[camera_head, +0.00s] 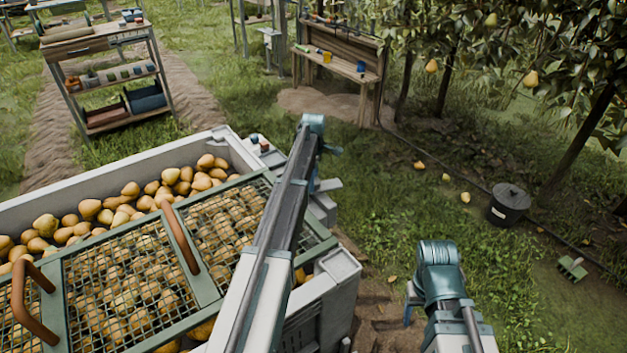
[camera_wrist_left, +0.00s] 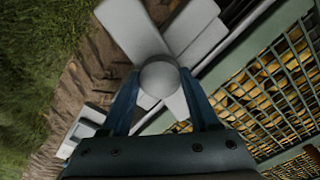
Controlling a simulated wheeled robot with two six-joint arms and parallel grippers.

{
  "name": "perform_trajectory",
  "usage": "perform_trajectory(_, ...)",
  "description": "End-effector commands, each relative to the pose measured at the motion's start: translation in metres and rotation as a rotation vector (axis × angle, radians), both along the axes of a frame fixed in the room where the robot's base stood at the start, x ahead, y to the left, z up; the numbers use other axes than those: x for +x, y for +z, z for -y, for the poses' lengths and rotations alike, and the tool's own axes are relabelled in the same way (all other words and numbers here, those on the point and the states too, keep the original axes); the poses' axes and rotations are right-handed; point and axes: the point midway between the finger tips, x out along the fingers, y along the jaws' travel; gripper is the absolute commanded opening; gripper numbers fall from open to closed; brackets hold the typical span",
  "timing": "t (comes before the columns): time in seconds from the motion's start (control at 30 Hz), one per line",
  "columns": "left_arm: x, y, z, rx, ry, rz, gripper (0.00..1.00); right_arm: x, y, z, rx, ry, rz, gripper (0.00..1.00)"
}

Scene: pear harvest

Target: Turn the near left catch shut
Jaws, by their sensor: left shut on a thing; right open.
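The near left catch (camera_wrist_left: 160,76) shows in the left wrist view as a pale grey piece with a round knob, beside crossing flat grey bars. My left gripper (camera_wrist_left: 163,92) has its two blue fingers on either side of the knob and is shut on it. In the head view my left forearm hides most of this gripper, and only a small grey bar (camera_head: 327,185) shows beside it at the crate's edge. The mesh lid (camera_head: 130,283) lies over the pears in the large crate (camera_head: 340,264). My right gripper (camera_head: 409,303) is open, low over the ground, and partly hidden by its arm.
Two brown curved handles (camera_head: 180,238) stand up from the lid. A wooden bench (camera_head: 340,66) and a shelf rack (camera_head: 110,85) stand further back. A black bucket (camera_head: 509,205) and fallen pears lie right, under trees. Open grass lies between crate and bucket.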

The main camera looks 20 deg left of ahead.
Motion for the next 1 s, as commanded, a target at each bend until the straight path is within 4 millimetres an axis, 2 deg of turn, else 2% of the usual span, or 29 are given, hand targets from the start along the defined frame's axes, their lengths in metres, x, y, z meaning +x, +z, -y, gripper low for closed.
perform_trajectory(0.4, 0.0, 0.0, 0.0001, 0.0, 0.257, 0.0, 0.0, 0.0, 0.0, 0.0, 0.0, 0.0, 0.0, 0.64)
perform_trajectory(1.0, 0.0, 0.0, 0.0, 0.0, 0.336, 0.0, 0.0, 0.0, 0.0, 0.0, 0.0, 0.0, 0.0, 0.64)
